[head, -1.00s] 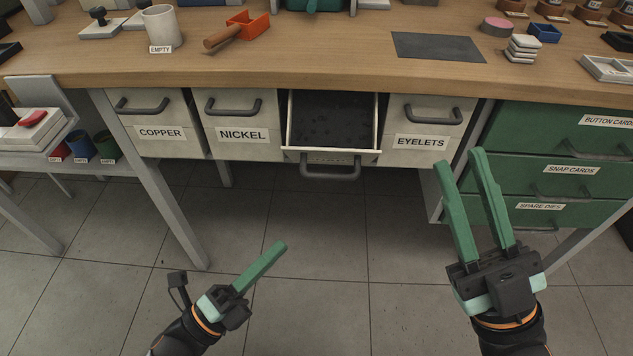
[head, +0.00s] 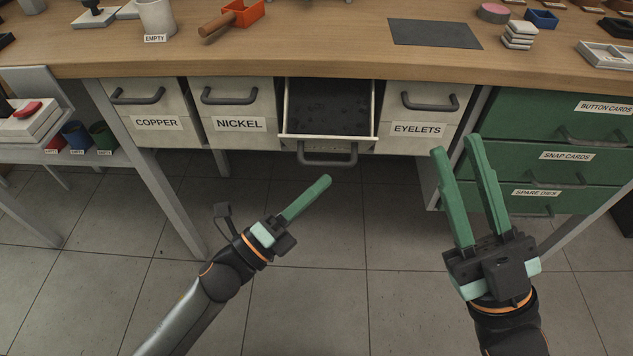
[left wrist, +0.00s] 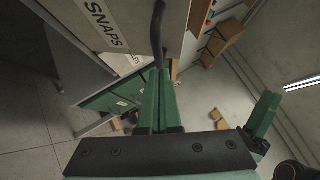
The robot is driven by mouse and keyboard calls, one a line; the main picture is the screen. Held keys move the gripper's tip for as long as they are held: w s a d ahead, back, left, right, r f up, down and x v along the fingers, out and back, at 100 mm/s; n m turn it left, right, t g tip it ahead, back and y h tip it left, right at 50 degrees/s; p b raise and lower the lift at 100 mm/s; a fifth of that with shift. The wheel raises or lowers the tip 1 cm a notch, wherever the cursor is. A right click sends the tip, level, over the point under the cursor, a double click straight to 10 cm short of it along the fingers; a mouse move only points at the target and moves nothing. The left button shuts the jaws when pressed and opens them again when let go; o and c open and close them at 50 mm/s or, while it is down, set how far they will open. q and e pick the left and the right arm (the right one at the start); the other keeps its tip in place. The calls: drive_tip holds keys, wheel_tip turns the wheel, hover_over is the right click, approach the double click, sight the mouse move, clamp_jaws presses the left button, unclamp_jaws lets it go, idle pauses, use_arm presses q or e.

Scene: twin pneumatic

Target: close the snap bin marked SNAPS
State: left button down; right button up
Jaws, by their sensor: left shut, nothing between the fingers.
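The SNAPS bin (head: 327,141) is pulled out from under the workbench, between the NICKEL and EYELETS bins. Its dark inside shows, and its front label is hard to read from above. The label SNAPS (left wrist: 104,20) reads clearly in the left wrist view. Its dark bar handle (head: 327,160) faces me. My left gripper (head: 325,182) is shut and empty, its fingertips just in front of the handle; in the left wrist view the fingers (left wrist: 158,90) point at the handle (left wrist: 158,35). I cannot tell whether they touch. My right gripper (head: 455,145) is open and empty, below the EYELETS bin.
The COPPER bin (head: 150,105), NICKEL bin (head: 238,105) and EYELETS bin (head: 425,110) are closed. Green drawers (head: 560,155) stand at the right, and a bench leg (head: 165,190) stands at the left. The floor below the bins is clear.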

use_arm(q)
drive_tip(key=shift+w+r, duration=0.2)
drive_tip(key=shift+w, duration=0.15)
drive_tip(key=shift+r, duration=0.1)
